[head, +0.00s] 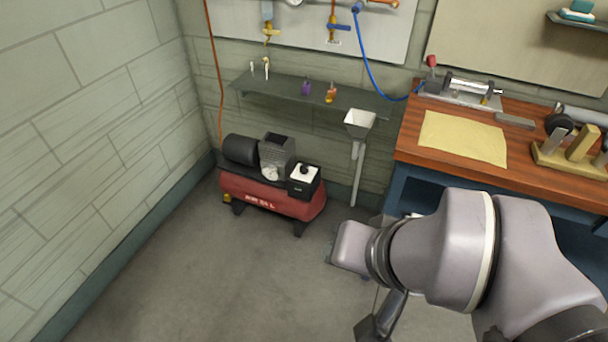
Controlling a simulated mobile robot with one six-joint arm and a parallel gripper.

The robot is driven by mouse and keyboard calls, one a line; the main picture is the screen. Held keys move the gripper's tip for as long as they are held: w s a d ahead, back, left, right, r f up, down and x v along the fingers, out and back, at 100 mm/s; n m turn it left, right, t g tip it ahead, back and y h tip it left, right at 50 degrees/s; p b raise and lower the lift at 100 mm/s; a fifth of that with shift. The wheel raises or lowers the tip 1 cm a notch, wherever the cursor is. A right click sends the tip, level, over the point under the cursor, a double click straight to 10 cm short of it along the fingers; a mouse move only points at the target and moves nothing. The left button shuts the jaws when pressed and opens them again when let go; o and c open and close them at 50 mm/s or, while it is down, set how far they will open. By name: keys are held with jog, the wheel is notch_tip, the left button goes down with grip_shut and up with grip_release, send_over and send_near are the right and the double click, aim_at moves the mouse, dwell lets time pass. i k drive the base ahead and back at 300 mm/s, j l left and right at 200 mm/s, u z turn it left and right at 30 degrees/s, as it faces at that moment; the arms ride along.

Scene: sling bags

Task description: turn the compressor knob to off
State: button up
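The compressor is a red tank (270,195) with a black motor and a finned pump on top, standing on the floor near the back left corner. At its right end is a black box with a white top face (305,181). A small black knob (304,168) sits on that face; its pointer and markings are too small to read. My arm reaches in from the lower right, apart from the compressor. A dark part of it shows at the bottom, but I cannot make out fingertips or whether my gripper is open or shut.
A wall shelf (275,92) with small bottles hangs above the compressor. A funnel on a pipe (360,122) stands to its right. A wooden workbench (410,135) with tools and yellow paper fills the right. The floor (200,280) in front of the compressor is clear.

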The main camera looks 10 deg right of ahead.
aim_at(304, 168)
jog(key=l+u, duration=0.25)
jog(key=l, duration=0.4)
jog(key=l+u, duration=0.25)
jog(key=l, duration=0.4)
jog(key=i+j+z, duration=0.55)
jog(key=i+j, duration=0.2)
jog(key=i+j+z, duration=0.2)
jog(key=j, duration=0.2)
jog(key=i+j+z, duration=0.2)
jog(key=j, duration=0.2)
jog(key=i+j+z, duration=0.2)
jog(key=j, duration=0.2)
jog(key=i+j+z, duration=0.15)
jog(key=j, duration=0.25)
jog(key=i+j+z, duration=0.2)
jog(key=j, duration=0.2)
jog(key=k, duration=0.1)
